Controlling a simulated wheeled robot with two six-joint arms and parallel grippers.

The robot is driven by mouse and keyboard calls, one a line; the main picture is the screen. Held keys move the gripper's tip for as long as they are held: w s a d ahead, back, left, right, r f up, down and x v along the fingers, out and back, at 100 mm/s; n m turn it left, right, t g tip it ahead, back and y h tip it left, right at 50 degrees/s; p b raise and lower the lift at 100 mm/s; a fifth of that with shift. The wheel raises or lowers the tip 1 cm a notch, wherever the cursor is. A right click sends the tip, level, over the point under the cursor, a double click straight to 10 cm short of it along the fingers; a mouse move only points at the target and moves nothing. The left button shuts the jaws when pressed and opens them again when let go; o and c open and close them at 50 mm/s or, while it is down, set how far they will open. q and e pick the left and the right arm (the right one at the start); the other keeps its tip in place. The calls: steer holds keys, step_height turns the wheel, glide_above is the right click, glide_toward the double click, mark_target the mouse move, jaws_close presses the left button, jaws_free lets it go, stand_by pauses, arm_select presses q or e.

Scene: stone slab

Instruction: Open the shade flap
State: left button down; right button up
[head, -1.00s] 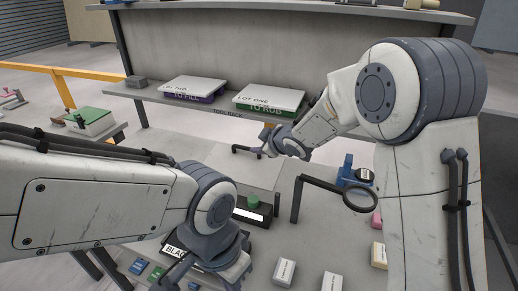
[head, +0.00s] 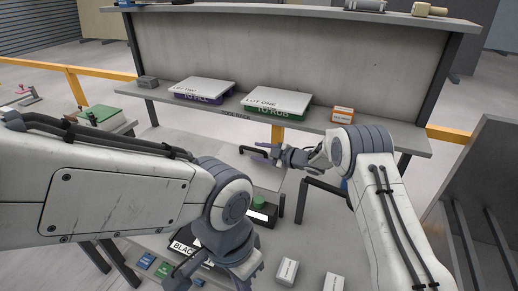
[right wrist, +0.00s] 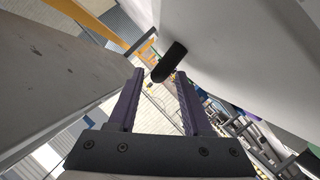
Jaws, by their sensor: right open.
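A pale flat panel (head: 264,178), which looks like the shade flap, lies beneath the tool rack. A black bar handle (head: 243,150) stands out at its upper part. My right gripper (head: 260,153) is at this handle, its purple fingers open. In the right wrist view the black handle end (right wrist: 170,62) sits at the open fingertips (right wrist: 157,72), between or just beyond them; I cannot tell if they touch. A large pale surface (right wrist: 245,45) is close at the right there. My left gripper (head: 212,275) hangs low at the bottom edge, its fingers partly hidden.
The tool rack shelf (head: 310,122) carries two labelled lots and an orange-white box (head: 343,115). Below are a green button on a black box (head: 260,212), a dark post frame (head: 301,202) and white boxes (head: 287,270). A dark panel (head: 485,190) stands at right.

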steer(key=shift+x, duration=1.1)
jaws_close()
